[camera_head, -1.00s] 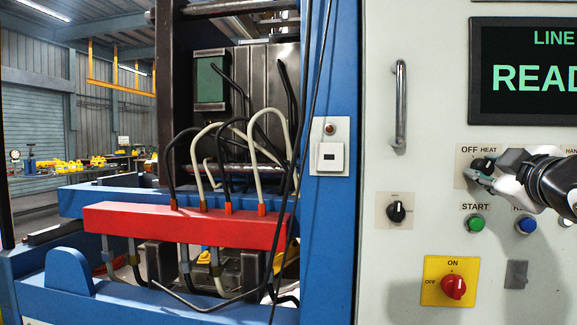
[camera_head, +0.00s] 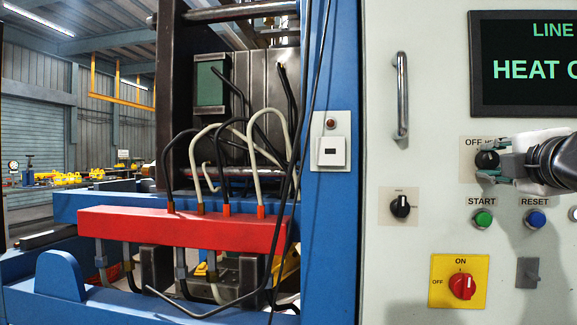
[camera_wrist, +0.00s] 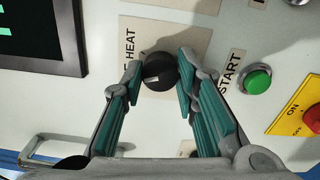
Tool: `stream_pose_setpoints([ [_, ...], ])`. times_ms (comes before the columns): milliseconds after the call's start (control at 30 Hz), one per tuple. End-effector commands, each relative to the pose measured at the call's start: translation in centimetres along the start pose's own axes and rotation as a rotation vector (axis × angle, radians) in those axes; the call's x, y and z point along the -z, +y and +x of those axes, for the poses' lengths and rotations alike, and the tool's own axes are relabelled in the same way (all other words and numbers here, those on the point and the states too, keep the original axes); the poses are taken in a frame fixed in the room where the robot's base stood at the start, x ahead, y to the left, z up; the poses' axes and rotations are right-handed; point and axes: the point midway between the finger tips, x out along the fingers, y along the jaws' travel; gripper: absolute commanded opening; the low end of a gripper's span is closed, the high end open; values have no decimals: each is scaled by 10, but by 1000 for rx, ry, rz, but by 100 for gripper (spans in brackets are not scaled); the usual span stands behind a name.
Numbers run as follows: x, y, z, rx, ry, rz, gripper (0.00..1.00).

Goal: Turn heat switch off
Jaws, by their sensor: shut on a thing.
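The heat switch is a round black knob (camera_head: 487,159) on a pale label plate at the right of the cabinet panel. The label reads OFF, with HEAT partly covered by my gripper. My gripper (camera_head: 494,166) reaches in from the right and is shut on the knob. In the wrist view the knob (camera_wrist: 160,72) sits between the two teal-padded fingers of my gripper (camera_wrist: 161,68). A small pale mark shows on the knob's face; its exact pointing is hard to tell. The screen (camera_head: 530,65) reads "HEAT O", cut off by the frame edge.
Below the knob are a green START button (camera_head: 483,220), a blue RESET button (camera_head: 536,220) and a red rotary switch (camera_head: 462,286) on a yellow plate. A smaller black knob (camera_head: 401,207) and a vertical handle (camera_head: 401,97) are to the left.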

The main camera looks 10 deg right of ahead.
Motion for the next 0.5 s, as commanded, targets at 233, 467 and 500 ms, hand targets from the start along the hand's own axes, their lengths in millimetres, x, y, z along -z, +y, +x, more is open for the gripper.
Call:
stream_pose_setpoints([
  [233,2,-1,0,0,3,-133,0],
  [467,2,0,0,0,3,-192,0],
  [500,2,0,0,0,3,-196,0],
])
